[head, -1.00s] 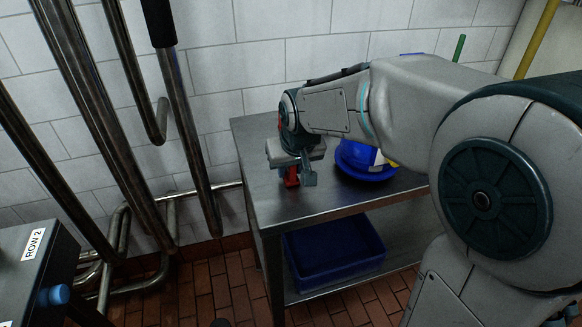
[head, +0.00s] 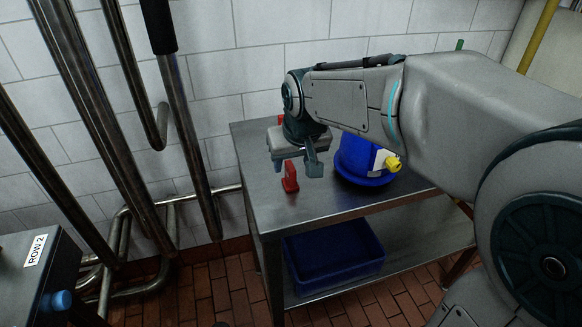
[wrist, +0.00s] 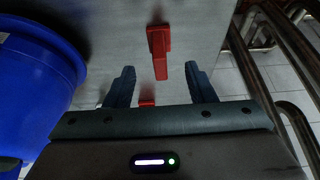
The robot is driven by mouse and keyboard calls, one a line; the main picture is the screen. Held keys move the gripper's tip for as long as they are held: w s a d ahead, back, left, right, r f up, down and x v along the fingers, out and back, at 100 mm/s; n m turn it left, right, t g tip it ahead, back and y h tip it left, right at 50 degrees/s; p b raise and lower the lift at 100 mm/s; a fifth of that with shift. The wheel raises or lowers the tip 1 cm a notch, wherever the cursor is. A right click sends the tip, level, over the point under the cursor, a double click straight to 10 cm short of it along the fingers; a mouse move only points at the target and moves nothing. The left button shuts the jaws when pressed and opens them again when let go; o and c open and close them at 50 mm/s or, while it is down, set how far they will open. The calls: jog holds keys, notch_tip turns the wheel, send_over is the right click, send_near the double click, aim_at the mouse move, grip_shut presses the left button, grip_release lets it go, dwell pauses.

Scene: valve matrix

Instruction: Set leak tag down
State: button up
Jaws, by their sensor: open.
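A small red tag-like piece (head: 290,176) stands on the metal tabletop near its left front part. It also shows in the wrist view (wrist: 158,50), just beyond and between the fingertips. A second red piece (head: 280,120) shows behind my gripper in the head view, and part of it (wrist: 147,103) shows at the palm edge in the wrist view. I cannot tell for certain which is the leak tag. My gripper (head: 296,167) is open and empty above the table, apart from the nearer red piece as far as I can see.
A blue bin (head: 335,262) sits on the lower shelf. Steel pipes (head: 105,110) rise left of the table (head: 330,200). Bare tabletop lies around the nearer red piece.

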jog(key=a+v, duration=0.1)
jog(key=v, duration=0.5)
jog(key=s+d+f+m+g+h, duration=0.1)
jog(key=s+d+f+m+g, duration=0.1)
jog(key=s+d+f, duration=0.9)
jog(key=s+d+m, duration=0.1)
jog(key=s+d, duration=0.1)
jog(key=s, duration=0.1)
jog(key=shift+s+d+p, duration=0.25)
jog(key=shift+s+p, duration=0.05)
jog(key=shift+s, duration=0.05)
jog(key=c, duration=0.3)
jog(key=shift+a, duration=0.15)
